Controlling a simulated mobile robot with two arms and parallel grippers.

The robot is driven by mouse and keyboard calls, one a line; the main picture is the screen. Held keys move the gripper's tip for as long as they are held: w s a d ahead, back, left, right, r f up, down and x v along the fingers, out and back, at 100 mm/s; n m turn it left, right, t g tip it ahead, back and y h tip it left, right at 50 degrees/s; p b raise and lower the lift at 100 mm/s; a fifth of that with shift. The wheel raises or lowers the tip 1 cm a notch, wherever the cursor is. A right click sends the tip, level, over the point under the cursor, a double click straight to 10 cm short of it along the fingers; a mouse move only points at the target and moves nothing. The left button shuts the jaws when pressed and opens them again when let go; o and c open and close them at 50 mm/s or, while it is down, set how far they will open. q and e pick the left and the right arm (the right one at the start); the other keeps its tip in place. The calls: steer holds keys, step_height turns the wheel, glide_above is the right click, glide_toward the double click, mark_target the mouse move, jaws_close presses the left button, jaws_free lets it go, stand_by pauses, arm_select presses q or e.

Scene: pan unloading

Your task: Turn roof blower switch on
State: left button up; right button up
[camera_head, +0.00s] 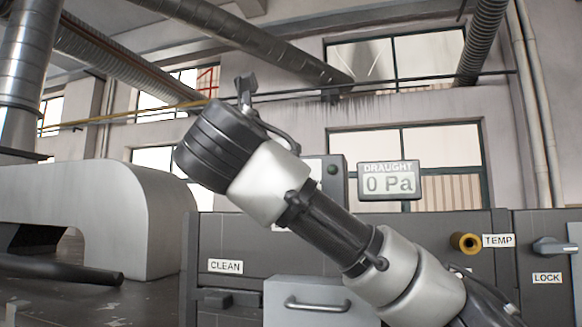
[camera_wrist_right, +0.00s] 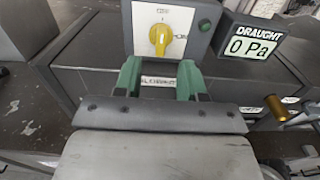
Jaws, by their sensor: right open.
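The yellow rotary switch (camera_wrist_right: 159,39) sits on a light plate on the front of a grey box in the right wrist view. Its grip stands roughly upright; the small labels above and right of it are too blurred to read. My right gripper (camera_wrist_right: 159,78) is open and empty, its two green fingers apart below the knob in the picture and not closed on it. In the head view my right arm crosses from the lower right, with the gripper (camera_head: 246,92) at its upper end. There the arm hides the knob; the box's edge (camera_head: 337,200) shows. My left gripper is not in view.
A draught display (camera_head: 389,183) reading 0 Pa is beside the switch box. A green lamp (camera_wrist_right: 204,26) is on the box. Below are a dark cabinet labelled CLEAN (camera_head: 226,267), a drawer handle (camera_head: 318,304), a brass TEMP knob (camera_head: 466,243) and a LOCK lever (camera_head: 555,246).

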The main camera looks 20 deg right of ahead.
steer(key=p+x, duration=0.2)
steer(key=x, duration=0.4)
steer(key=shift+w+d+p, duration=0.25)
steer(key=shift+d+p, duration=0.05)
steer(key=shift+c, duration=0.3)
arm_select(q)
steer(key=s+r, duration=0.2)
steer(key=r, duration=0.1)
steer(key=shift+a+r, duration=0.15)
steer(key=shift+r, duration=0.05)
arm_select(e)
steer(key=shift+w+d+f, duration=0.1)
steer(key=shift+f, duration=0.05)
jaws_close()
